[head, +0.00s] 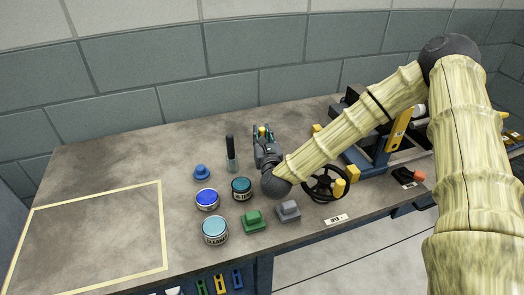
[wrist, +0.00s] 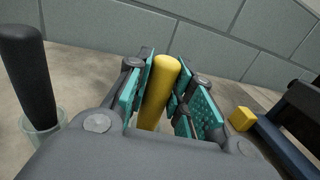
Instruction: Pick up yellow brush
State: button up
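The yellow brush shows as a thick yellow handle (wrist: 159,88) standing nearly upright in the wrist view. My gripper (wrist: 162,90) has its teal finger pads close along both sides of the handle and appears shut on it. In the head view my gripper (head: 263,134) is near the back middle of the bench, with a small bit of the yellow brush (head: 261,131) between the fingers. The lower end of the brush is hidden by my gripper, so I cannot tell whether it touches the bench.
A black-handled tool (head: 230,146) stands in a clear cup left of my gripper. A blue knob-shaped item (head: 202,172), tins (head: 215,230), a green block (head: 252,221) and a grey block (head: 288,211) lie nearer. A black handwheel (head: 326,183) is at right. The yellow-outlined area (head: 88,240) is clear.

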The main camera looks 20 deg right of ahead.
grip_shut()
jog(key=shift+r, duration=0.1)
notch_tip(320, 180, up, 10)
jog(key=shift+f+b, duration=0.1)
jog(key=shift+b, duration=0.25)
dwell(1.7)
